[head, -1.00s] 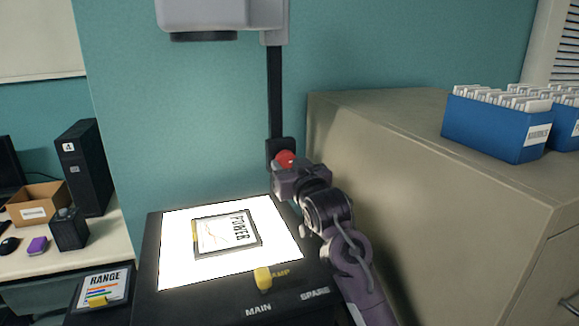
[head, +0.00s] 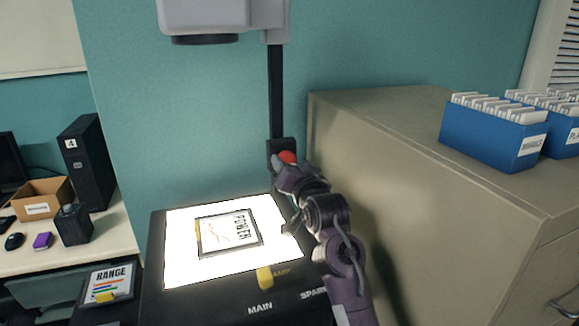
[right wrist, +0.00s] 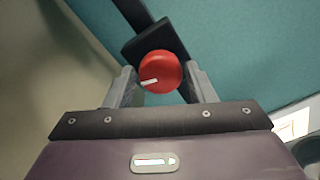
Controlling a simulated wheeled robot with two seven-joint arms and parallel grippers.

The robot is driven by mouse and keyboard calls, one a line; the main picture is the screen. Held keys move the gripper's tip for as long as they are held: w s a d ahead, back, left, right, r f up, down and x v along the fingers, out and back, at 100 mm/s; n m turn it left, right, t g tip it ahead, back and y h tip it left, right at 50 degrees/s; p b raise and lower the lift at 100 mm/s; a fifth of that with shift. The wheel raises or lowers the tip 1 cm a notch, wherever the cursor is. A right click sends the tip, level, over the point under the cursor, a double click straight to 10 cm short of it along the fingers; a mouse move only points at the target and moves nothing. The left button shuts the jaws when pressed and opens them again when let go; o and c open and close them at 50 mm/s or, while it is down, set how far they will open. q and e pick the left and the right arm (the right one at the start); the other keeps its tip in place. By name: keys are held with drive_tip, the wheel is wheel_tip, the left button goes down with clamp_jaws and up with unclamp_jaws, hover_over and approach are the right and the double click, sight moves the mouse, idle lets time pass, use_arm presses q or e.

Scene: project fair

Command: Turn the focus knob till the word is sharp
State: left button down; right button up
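The focus knob (head: 288,157) is red and round and sits on the dark block on the projector's post (head: 275,95). In the right wrist view the knob (right wrist: 160,72) has a white mark pointing to the lower left. The overhead projector's lit stage (head: 180,260) carries a framed slide (head: 228,234) reading POWER. The projected word is out of view. My left gripper is not in view.
A beige cabinet (head: 400,150) stands close to the right of my right arm, with blue file boxes (head: 490,138) on top. The projector head (head: 215,15) hangs above the stage. A yellow lamp switch (head: 265,278) is at the stage's front. A desk (head: 105,235) stands left.

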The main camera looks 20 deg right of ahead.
drive_tip(key=shift+o, duration=1.2)
drive_tip(key=shift+s, duration=0.15)
drive_tip(key=s+b, duration=0.2)
drive_tip(key=s, duration=0.5)
drive_tip(key=shift+s+d, duration=0.15)
drive_tip(key=shift+s, duration=0.15)
